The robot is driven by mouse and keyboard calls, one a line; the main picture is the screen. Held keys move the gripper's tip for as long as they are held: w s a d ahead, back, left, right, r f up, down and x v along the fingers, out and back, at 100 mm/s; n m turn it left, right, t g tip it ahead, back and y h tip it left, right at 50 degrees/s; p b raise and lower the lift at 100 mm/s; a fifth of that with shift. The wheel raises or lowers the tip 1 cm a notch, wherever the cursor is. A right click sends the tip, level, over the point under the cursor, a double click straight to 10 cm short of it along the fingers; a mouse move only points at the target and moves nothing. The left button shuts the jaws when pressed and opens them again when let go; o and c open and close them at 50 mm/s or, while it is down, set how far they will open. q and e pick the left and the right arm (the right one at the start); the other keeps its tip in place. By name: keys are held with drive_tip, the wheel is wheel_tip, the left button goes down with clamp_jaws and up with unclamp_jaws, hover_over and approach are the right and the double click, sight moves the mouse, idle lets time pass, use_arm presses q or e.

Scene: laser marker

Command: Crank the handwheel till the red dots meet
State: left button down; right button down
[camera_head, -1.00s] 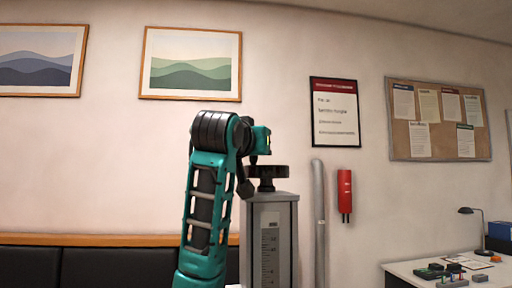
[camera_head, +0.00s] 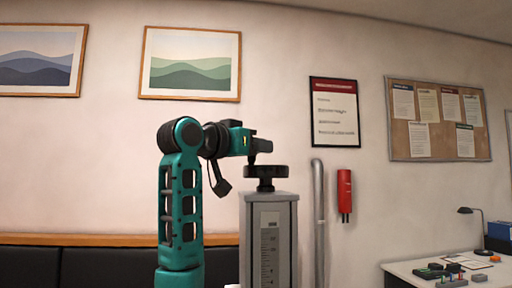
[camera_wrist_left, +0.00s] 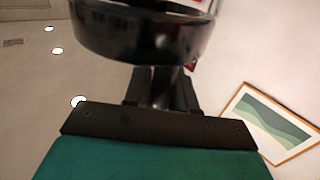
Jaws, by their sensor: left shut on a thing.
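The black handwheel (camera_head: 266,171) sits on top of a grey column (camera_head: 247,245) with a ruled scale (camera_head: 269,255) on its front. My left gripper (camera_head: 262,146) points right, just above the wheel's left part. In the left wrist view, the wheel's black round body (camera_wrist_left: 145,38) fills the top, and my left fingers (camera_wrist_left: 162,92) are shut on a dark upright handle joined to it. The red dots cannot be made out in either view. My right gripper is not in view.
A grey vertical pipe (camera_head: 319,215) stands close to the right of the column, with a red extinguisher (camera_head: 345,193) on the wall beyond. A desk (camera_head: 400,270) with small items is at lower right. A black bench (camera_head: 90,267) runs along the lower left.

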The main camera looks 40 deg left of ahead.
use_arm(q)
drive_tip(key=m+h, duration=0.1)
drive_tip(key=h, duration=0.1)
drive_tip(key=m+h, duration=0.1)
drive_tip(key=h, duration=0.1)
drive_tip(key=m+h, duration=0.1)
drive_tip(key=h, duration=0.1)
drive_tip(key=shift+w+a+m+g, duration=0.1)
drive_tip(key=shift+w+m+g, duration=0.25)
drive_tip(key=shift+m+g, duration=0.05)
drive_tip(key=m+g+h, duration=0.1)
drive_tip(key=m+h, duration=0.1)
drive_tip(key=h, duration=0.1)
drive_tip(key=m+g+h, duration=0.1)
drive_tip(key=h, duration=0.1)
drive_tip(key=shift+w+r+m+g, duration=0.1)
drive_tip(key=shift+w+m+g, duration=0.2)
drive_tip(key=shift+w, duration=0.05)
drive_tip(key=m+g+h, duration=0.3)
drive_tip(key=g+h, duration=0.1)
drive_tip(key=shift+w+d+m, duration=0.25)
drive_tip(key=shift+d+m, duration=0.05)
drive_tip(key=shift+d, duration=0.1)
drive_tip(key=shift+m+g+h, duration=0.4)
drive_tip(key=shift+m+g, duration=0.1)
drive_tip(key=shift+g, duration=0.2)
drive_tip(key=shift+w+d+m+g, duration=0.1)
drive_tip(key=shift+d+m+g, duration=0.05)
drive_tip(key=shift+m+g, duration=0.2)
